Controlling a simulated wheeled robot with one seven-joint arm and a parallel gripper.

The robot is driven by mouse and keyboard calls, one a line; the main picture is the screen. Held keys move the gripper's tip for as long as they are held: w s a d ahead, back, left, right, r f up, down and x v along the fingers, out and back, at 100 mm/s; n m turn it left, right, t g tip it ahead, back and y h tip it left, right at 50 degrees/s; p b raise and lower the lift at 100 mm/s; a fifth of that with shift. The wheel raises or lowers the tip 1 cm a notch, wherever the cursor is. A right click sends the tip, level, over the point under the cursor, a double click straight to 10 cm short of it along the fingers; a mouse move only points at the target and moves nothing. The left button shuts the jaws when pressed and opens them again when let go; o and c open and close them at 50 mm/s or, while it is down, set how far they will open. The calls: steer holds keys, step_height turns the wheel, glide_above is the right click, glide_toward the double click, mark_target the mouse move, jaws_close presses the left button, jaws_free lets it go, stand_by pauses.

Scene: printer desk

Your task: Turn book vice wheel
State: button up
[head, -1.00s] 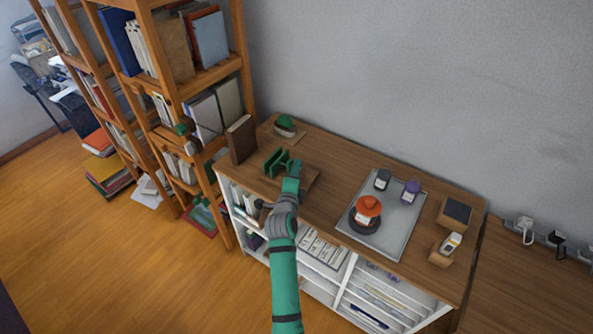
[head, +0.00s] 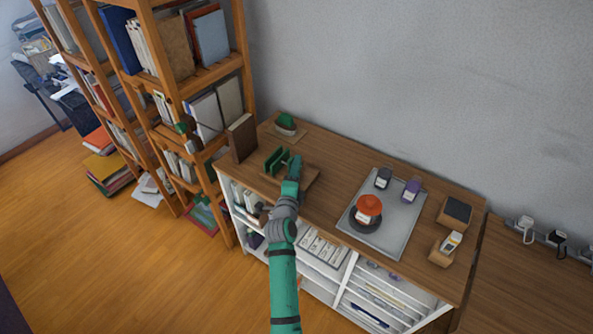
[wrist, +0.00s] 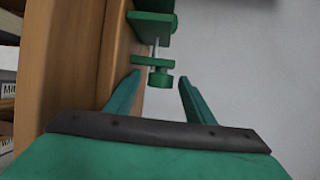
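The green book vice (head: 273,160) sits on a wooden base on the left part of the desk top. In the wrist view its plates (wrist: 150,28) stand at the top, with a thin metal screw leading to a small green wheel (wrist: 161,80). My gripper (head: 296,160) is just right of the vice in the head view and hides part of it. In the wrist view my gripper (wrist: 159,78) is open, with one finger on each side of the wheel. I see gaps between the fingers and the wheel.
A brown book (head: 241,137) stands left of the vice by the bookshelf (head: 181,92). A green-topped block (head: 286,124) is behind it. The wall is behind.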

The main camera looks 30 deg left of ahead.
steer(key=shift+d, duration=0.1)
steer(key=v, duration=1)
steer(key=shift+s+d, duration=0.1)
steer(key=shift+s, duration=0.25)
steer(key=shift+r, duration=0.1)
